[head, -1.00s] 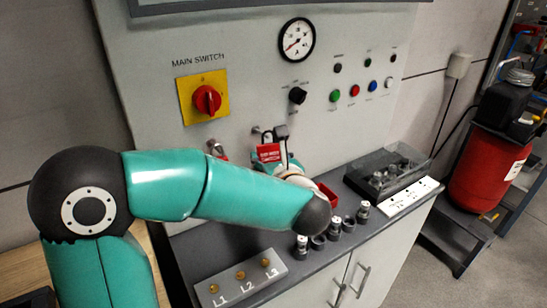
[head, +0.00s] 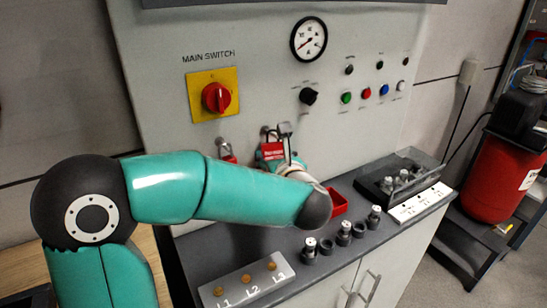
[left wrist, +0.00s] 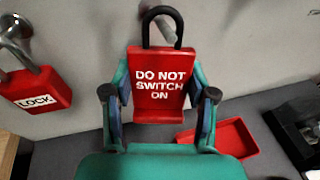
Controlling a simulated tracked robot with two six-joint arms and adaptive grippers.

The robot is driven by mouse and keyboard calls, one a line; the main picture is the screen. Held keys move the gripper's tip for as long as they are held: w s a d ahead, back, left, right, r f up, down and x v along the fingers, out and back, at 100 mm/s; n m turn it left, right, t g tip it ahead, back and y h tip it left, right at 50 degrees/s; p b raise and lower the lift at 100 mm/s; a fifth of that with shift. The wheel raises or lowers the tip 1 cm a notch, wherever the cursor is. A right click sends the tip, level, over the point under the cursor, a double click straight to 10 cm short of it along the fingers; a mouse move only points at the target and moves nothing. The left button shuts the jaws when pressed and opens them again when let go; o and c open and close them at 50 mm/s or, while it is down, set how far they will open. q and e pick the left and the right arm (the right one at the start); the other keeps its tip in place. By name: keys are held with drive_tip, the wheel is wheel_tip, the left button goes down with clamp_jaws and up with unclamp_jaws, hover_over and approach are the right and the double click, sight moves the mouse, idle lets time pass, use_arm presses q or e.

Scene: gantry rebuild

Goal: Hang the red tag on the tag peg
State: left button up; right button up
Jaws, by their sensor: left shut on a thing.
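The red tag (left wrist: 160,82), lettered DO NOT SWITCH ON, has a black loop (left wrist: 161,14) at its top. My left gripper (left wrist: 160,98) is shut on the tag, with one finger on each side, and holds it upright in front of the grey panel. A grey peg (left wrist: 168,27) shows inside the loop's outline in the left wrist view. I cannot tell whether it passes through the loop. The tag also shows in the head view (head: 271,151), beyond my left forearm, which hides part of the gripper. My right gripper is not in view.
A red padlock marked LOCK (left wrist: 38,90) hangs on a hook left of the tag. A red tray (left wrist: 222,139) lies on the grey counter, lower right. The red and yellow main switch (head: 215,97) is up left. Several grey fittings (head: 343,233) stand along the counter.

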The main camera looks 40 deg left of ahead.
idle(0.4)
use_arm(q)
drive_tip(key=o, duration=1.3)
